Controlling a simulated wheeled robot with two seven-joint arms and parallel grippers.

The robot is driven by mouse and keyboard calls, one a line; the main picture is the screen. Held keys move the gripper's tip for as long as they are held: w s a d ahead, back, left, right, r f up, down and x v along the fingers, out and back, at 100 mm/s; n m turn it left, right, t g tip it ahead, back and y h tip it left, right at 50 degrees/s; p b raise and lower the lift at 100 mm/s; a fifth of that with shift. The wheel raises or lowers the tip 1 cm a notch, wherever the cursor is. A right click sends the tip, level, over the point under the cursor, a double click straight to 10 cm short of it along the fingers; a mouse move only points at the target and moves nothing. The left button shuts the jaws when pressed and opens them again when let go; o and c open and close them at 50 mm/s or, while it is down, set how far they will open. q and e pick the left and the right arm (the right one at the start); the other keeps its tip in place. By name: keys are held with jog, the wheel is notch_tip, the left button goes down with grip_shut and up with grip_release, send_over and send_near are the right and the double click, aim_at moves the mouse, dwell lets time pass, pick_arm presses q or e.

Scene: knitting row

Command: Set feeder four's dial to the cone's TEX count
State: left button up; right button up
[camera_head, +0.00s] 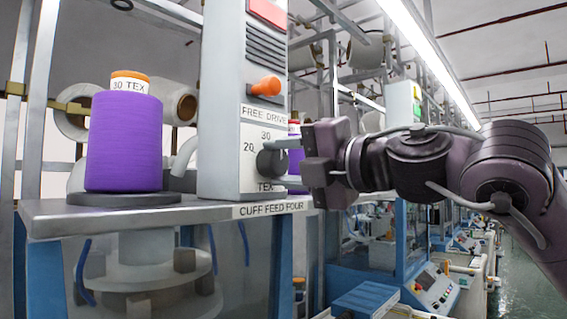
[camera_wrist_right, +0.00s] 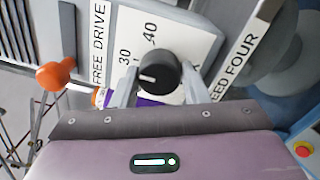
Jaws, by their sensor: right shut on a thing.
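The purple yarn cone (camera_head: 124,140) stands upright on a dark disc at the left, its tag reading 30 TEX (camera_head: 129,86). The black dial (camera_wrist_right: 158,72) is on the white scale plate (camera_wrist_right: 185,43) of the feeder post, above the CUFF FEED FOUR label (camera_head: 270,209). In the wrist view 30 and 40 show on the scale; 20 shows in the head view. The dial's white mark points left, roughly towards 30; its exact alignment is hard to tell. My right gripper (camera_wrist_right: 158,84) is shut on the dial, one finger on each side. My left gripper is out of view.
An orange lever (camera_head: 265,86) sticks out above the FREE DRIVE label, also near the wrist in the wrist view (camera_wrist_right: 56,73). A grey shelf (camera_head: 60,218) carries the cone and post. More machines (camera_head: 430,290) line the aisle at right.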

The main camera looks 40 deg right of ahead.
jog(key=o, duration=1)
jog(key=shift+c, duration=0.2)
jog(key=shift+s, duration=0.1)
jog(key=shift+s+f, duration=0.1)
jog(key=shift+s, duration=0.1)
jog(key=s+d+b, duration=0.1)
jog(key=s+b, duration=0.2)
jog(key=s, duration=0.4)
jog(key=shift+s+f+b, duration=0.15)
jog(key=shift+b, duration=0.2)
